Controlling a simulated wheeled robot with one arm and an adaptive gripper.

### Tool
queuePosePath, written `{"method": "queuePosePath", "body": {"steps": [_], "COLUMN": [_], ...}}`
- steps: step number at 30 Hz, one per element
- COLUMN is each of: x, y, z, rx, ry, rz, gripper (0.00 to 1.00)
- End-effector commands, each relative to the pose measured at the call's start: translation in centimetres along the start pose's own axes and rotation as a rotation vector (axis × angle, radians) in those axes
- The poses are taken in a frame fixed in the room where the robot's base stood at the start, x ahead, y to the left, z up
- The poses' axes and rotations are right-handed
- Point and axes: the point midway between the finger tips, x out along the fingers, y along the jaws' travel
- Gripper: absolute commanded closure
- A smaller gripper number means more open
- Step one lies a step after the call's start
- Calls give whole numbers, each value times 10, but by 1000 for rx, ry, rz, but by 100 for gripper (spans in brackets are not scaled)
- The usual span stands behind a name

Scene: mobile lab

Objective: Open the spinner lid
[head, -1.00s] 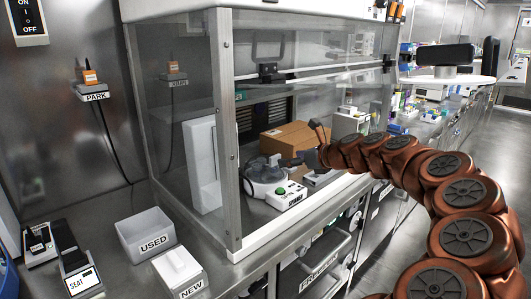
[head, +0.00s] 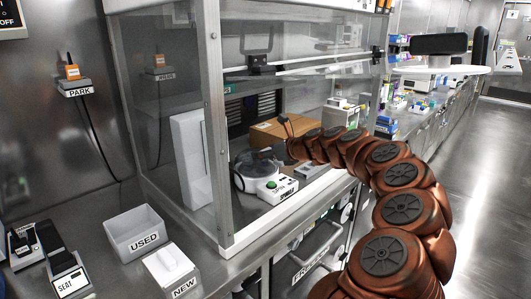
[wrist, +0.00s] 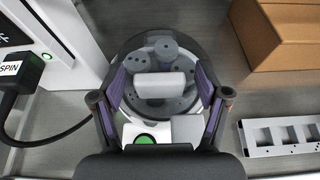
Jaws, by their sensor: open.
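The spinner (head: 256,168) is a small round machine with a clear dark-rimmed lid and a green button on its front, standing inside the glass-fronted hood. In the wrist view its round lid (wrist: 161,45) appears down over the rotor, with a pale grey block-like handle (wrist: 160,84) across the middle. My gripper (wrist: 161,88) is open above the lid. Its purple-padded fingers stand on either side of the handle, with a gap on both sides. The green button (wrist: 145,139) shows between the fingers. In the head view, my arm partly hides the gripper.
A cardboard box (wrist: 287,32) stands at the right behind the spinner. A slotted metal rack (wrist: 282,134) lies to its right. The hood's metal post (head: 216,130) stands left of the spinner.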

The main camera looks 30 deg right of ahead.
Motion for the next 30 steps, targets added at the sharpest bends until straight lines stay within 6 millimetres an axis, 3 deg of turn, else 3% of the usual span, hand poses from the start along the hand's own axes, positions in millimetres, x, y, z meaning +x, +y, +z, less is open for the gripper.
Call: {"method": "queuePosePath", "body": {"steps": [9,30], "x": [1,2], "y": [0,1], "z": [0,0], "rx": [0,0], "ry": [0,1], "rz": [1,2], "gripper": [27,100]}}
